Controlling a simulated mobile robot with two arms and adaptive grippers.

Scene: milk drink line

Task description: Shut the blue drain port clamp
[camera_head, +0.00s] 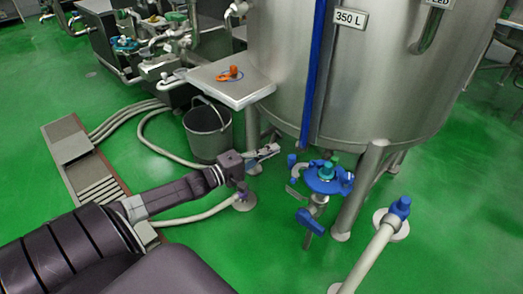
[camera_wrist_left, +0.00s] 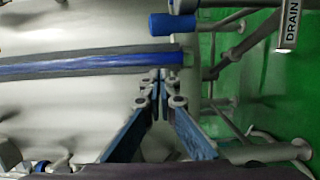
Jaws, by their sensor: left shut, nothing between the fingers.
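A blue round fitting (camera_head: 327,180) with a teal knob on top sits under the tank's front edge in the head view; it appears to be the drain port clamp. I cannot tell from here whether it is open or shut. A blue lever (camera_head: 309,221) hangs on the pipe below it. My left gripper (camera_head: 270,150) is left of the fitting and a little farther back, apart from it. In the left wrist view its fingers (camera_wrist_left: 158,85) meet at the tips and are empty. A blue cylindrical part (camera_wrist_left: 173,24) shows beyond them. My right gripper is not in view.
The steel tank (camera_head: 380,80) stands on legs above the fitting. A grey bucket (camera_head: 208,132) and a small steel table (camera_head: 217,80) with an orange item are at left. A pipe with a blue cap (camera_head: 400,207) stands at right. A DRAIN sign (camera_wrist_left: 290,22) hangs at upper right.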

